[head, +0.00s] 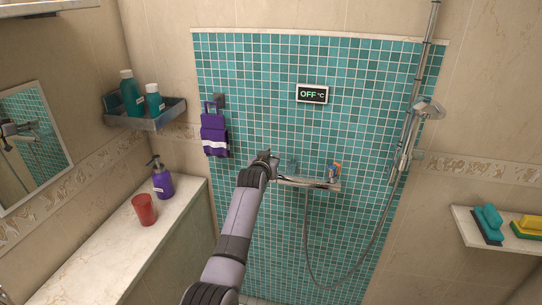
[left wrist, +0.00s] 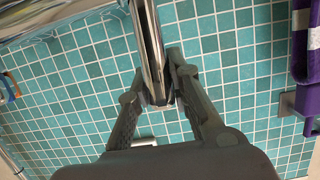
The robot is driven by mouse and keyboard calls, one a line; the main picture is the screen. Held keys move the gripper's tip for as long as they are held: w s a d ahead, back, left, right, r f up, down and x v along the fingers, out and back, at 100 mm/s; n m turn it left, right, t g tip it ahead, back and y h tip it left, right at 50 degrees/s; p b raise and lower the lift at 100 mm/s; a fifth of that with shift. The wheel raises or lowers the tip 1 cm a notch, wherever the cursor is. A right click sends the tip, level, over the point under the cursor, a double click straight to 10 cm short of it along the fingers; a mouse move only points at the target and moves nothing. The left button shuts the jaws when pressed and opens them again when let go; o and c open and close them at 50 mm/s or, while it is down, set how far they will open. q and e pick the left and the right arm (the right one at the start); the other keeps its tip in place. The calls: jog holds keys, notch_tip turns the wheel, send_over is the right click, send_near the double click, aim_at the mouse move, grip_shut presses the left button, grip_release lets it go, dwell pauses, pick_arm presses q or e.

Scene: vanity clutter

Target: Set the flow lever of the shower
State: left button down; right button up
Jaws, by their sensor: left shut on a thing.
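The shower's mixer bar with a flat top (head: 309,183) is on the turquoise tiled wall. My left gripper (head: 265,160) is at the bar's left end, and its arm hides part of that end. In the left wrist view, my left gripper (left wrist: 160,98) is shut on a long chrome lever (left wrist: 147,42), with one finger on each side. I take it as the flow lever; its far end runs out of the top of the picture. A wall display (head: 312,94) reads "OFF °C". My right gripper is not in view.
A purple cloth (head: 214,135) hangs left of the bar. A small orange and blue item (head: 335,171) stands on the bar's right part. The shower hose (head: 309,244) loops below, up to the hand shower (head: 428,108).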

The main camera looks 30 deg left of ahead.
pick_arm(q)
jog(key=shift+r, duration=0.2)
jog(key=c, duration=1.8)
grip_release()
jog(key=shift+w, duration=0.1)
jog(key=o, duration=0.4)
jog(key=shift+w+f, duration=0.1)
jog(key=shift+f, duration=0.1)
jog(key=shift+c, duration=0.2)
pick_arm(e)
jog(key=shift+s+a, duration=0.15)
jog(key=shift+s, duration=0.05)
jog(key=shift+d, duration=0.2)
pick_arm(q)
jog(key=v, duration=1.2)
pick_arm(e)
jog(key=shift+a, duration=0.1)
pick_arm(q)
jog(key=shift+f, duration=0.15)
